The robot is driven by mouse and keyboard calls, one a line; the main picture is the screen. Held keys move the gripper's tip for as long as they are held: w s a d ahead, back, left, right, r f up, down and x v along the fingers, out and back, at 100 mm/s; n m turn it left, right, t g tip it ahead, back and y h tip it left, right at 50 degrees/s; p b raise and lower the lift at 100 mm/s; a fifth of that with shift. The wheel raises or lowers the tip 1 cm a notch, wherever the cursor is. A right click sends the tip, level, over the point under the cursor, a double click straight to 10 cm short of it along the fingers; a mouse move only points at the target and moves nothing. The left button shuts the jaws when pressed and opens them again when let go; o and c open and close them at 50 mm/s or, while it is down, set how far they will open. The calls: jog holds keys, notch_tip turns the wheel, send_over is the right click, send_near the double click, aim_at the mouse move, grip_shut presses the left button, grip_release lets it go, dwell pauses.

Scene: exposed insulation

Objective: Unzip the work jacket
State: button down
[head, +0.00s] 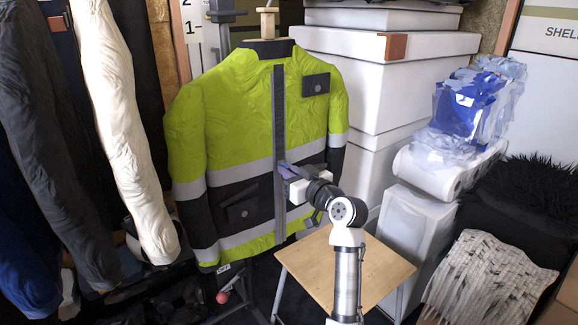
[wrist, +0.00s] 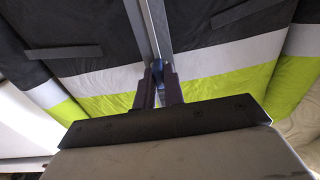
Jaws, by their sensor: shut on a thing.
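The work jacket (head: 232,120) is yellow-green and black with grey bands. It hangs upright on a wooden stand, its front facing me. A grey zip strip (head: 279,110) runs down the middle of its front, and the front panels lie together along it. My gripper (head: 285,171) is at this strip, near the upper grey band. In the wrist view, my gripper's two fingers (wrist: 158,78) are closed together on a small dark zip pull (wrist: 158,68) at the strip. The pull is mostly hidden between the fingers. The jacket's bands and zip strip (wrist: 154,25) fill the wrist view.
A small wooden table (head: 345,268) stands below my arm. White boxes (head: 385,75) are stacked behind at the right, beside plastic-wrapped rolls (head: 430,172). Dark and white garments (head: 125,130) hang close at the left. A black furry cover (head: 520,195) lies at the far right.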

aim_at(280, 217)
notch_tip(280, 217, down, 18)
jog(key=b, duration=1.1)
jog(key=shift+b, duration=0.3)
jog(key=c, duration=1.5)
grip_release()
jog(key=shift+r, duration=0.1)
jog(key=shift+s, duration=0.1)
